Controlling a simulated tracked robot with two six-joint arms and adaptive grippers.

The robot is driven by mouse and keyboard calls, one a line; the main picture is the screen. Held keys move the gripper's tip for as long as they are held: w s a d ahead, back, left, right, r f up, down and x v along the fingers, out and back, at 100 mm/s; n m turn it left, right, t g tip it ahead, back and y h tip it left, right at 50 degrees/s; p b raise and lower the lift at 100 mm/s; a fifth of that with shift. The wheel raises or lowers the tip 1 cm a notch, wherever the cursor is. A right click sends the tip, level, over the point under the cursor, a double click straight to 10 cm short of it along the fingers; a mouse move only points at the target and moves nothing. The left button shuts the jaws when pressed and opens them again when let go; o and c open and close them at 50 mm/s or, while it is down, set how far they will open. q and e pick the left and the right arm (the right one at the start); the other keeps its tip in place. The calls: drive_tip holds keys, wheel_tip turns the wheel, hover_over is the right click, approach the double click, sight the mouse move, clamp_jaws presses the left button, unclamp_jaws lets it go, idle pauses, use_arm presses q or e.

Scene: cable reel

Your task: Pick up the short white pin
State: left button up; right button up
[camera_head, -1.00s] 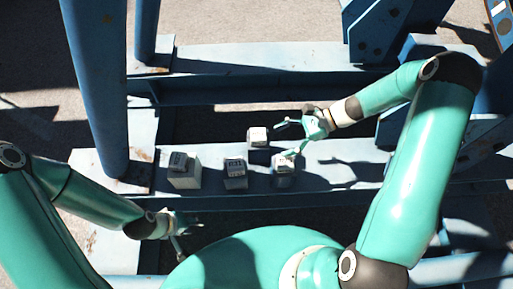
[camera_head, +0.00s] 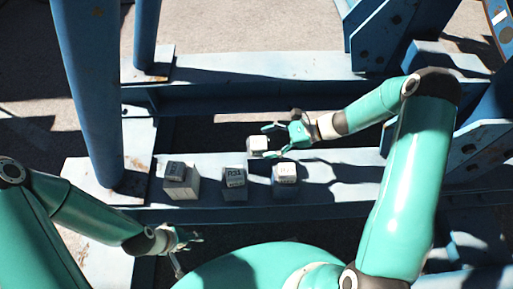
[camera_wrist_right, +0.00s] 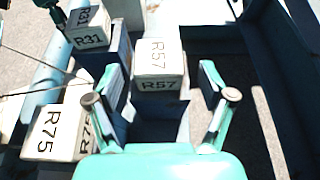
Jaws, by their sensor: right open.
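Several white block-shaped pins stand on the blue beam. A small, low white one (camera_head: 257,145) stands behind the others and looks the shortest; it seems to be the one marked R57 in the right wrist view (camera_wrist_right: 160,68). My right gripper (camera_head: 268,141) is open, with its fingertips on either side of this pin's near end. In the right wrist view the pin stands just ahead, between the spread fingers (camera_wrist_right: 160,74), with no clear contact. My left gripper (camera_head: 187,254) is open and empty, low at the left, away from the pins.
The other pins are a taller one at left (camera_head: 180,181), one marked R31 (camera_head: 234,178) and one marked R75 (camera_head: 285,176), which stands close beside my right gripper's lower finger. A blue post (camera_head: 90,100) rises at the left. Blue framework (camera_head: 390,30) stands at the right.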

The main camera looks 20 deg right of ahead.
sight(258, 144)
drive_tip(key=x, duration=0.3)
drive_tip(key=shift+w+a+f, duration=0.1)
drive_tip(key=shift+a, duration=0.15)
clamp_jaws()
